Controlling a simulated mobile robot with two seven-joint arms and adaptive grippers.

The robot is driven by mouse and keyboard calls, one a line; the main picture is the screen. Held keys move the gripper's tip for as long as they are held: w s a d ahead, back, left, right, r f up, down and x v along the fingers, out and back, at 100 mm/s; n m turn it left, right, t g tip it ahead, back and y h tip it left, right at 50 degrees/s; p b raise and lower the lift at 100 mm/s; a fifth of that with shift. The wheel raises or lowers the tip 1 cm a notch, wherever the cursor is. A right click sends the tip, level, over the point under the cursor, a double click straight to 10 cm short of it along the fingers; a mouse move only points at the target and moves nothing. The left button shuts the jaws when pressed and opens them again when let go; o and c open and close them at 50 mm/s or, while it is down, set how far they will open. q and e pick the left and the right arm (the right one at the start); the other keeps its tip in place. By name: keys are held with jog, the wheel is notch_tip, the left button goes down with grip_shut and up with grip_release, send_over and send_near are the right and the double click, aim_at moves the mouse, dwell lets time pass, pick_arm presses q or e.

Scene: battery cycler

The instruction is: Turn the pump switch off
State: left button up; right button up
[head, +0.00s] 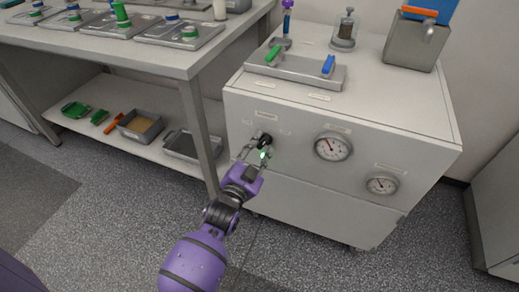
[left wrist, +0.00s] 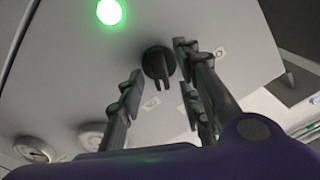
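The pump switch is a round black knob (head: 265,139) at the upper left of the white cabinet's front. It also shows in the left wrist view (left wrist: 157,63), its grip bar pointing down in the picture, with small labels beside it. A green lamp (head: 263,155) glows close to the knob; it is bright in the left wrist view (left wrist: 109,12). My left gripper (head: 252,150) is at the cabinet front by the knob. In the left wrist view its fingers (left wrist: 160,78) are spread, with the knob beyond the gap and no clear contact. My right gripper is out of view.
The white cabinet (head: 330,190) carries two round gauges (head: 333,147) (head: 382,185) right of the knob. A tray (head: 296,69) with green and blue handles sits on top. A bench (head: 140,55) with a lower shelf stands to the left. The floor in front is clear.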

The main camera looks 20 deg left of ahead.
pick_arm(q)
jog(key=c, duration=0.4)
grip_shut()
jog(key=shift+r+n+p, duration=0.1)
jog(key=shift+n+p, duration=0.35)
jog(key=shift+n, duration=0.15)
jog(key=shift+n+p, duration=0.8)
jog(key=shift+n, duration=0.3)
jog(key=n+p, duration=0.1)
jog(key=n, duration=0.2)
jog(key=shift+a+n+p, duration=0.1)
jog(key=shift+n+p, duration=0.2)
jog(key=n+p, duration=0.1)
jog(key=n, duration=0.3)
jog(key=shift+n, duration=0.4)
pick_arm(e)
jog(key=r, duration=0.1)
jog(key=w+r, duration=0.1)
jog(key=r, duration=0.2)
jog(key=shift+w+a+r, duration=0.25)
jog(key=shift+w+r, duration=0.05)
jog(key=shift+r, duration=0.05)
